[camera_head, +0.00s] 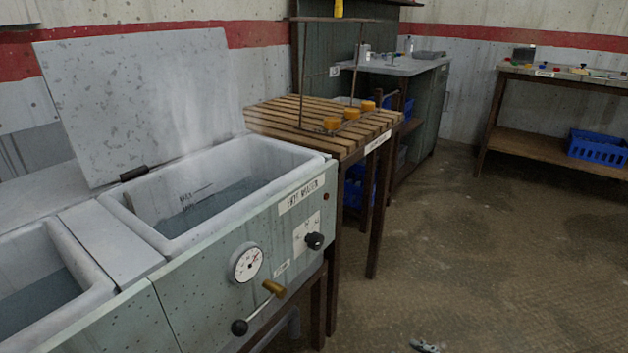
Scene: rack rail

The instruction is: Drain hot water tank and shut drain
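The hot water tank (318,172) stands at the left with its speckled lid (140,95) raised. Grey-blue water (205,208) lies in its basin, and faint steam rises above it. The front panel carries a label reading "HOT WATER", a round dial gauge (246,263) and a black knob (314,241) on a white plate. Low on the front is a lever with a black ball end (240,327) and a brass-coloured part (273,288); I cannot tell its valve state.
A second basin (45,290) with water adjoins at the left. A slatted wooden table (290,118) with orange pieces stands just right of the tank. A bench (530,143) with a blue crate (597,147) is at the back right.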

